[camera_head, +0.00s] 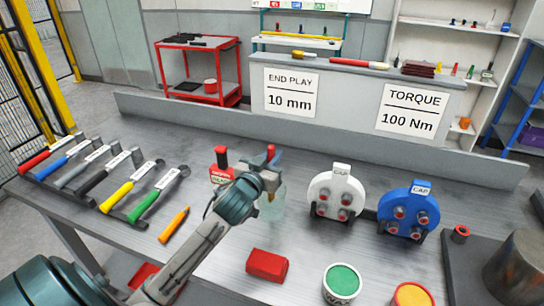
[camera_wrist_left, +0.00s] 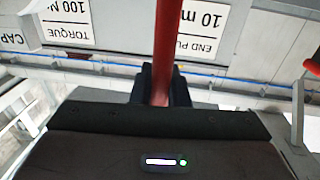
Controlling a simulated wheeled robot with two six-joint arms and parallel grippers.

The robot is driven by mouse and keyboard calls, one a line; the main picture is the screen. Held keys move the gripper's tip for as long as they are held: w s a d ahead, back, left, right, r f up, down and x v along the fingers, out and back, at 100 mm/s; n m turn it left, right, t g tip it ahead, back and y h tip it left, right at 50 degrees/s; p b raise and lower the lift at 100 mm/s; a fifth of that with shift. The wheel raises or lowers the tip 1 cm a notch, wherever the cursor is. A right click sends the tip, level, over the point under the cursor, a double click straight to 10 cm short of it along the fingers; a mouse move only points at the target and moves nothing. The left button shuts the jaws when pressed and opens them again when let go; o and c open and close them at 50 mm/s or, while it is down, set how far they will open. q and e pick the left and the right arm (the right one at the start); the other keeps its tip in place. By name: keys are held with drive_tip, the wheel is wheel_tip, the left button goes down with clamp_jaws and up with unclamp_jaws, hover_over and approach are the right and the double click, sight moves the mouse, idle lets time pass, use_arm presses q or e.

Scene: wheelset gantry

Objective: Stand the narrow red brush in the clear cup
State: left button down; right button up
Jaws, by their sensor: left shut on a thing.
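The narrow red brush is held in my left gripper (camera_head: 268,172); its red end (camera_head: 270,151) sticks up above the fingers. In the left wrist view, the red shaft (camera_wrist_left: 163,45) stands between the dark fingers (camera_wrist_left: 160,88). The clear cup (camera_head: 273,208) is directly below the gripper in the head view, partly covered by the gripper and forearm. I cannot tell whether the brush's lower end is inside the cup or above it. My right gripper is not in view.
A white cap (camera_head: 336,192) and a blue cap (camera_head: 409,211) stand right of the cup. A red block (camera_head: 267,265) and green-topped tin (camera_head: 342,282) are in front. A red stamp-like item (camera_head: 221,165) is behind left. Several coloured-handled tools and an orange marker (camera_head: 174,224) lie left.

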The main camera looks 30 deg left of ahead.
use_arm(q)
drive_tip(key=shift+f, duration=0.1)
drive_tip(key=c, duration=1.3)
unclamp_jaws()
drive_tip(key=shift+s, duration=0.3)
drive_tip(key=shift+s+d+b, duration=0.25)
drive_tip(key=shift+s+b, duration=0.35)
drive_tip(key=shift+s, duration=1.1)
drive_tip(key=shift+s+d+b, duration=0.2)
drive_tip(key=shift+s+b, duration=0.4)
drive_tip(key=shift+s, duration=1.1)
drive_tip(key=shift+s+d+b, duration=0.25)
drive_tip(key=shift+s+b, duration=0.35)
drive_tip(key=shift+s, duration=1.1)
drive_tip(key=shift+f, duration=0.1)
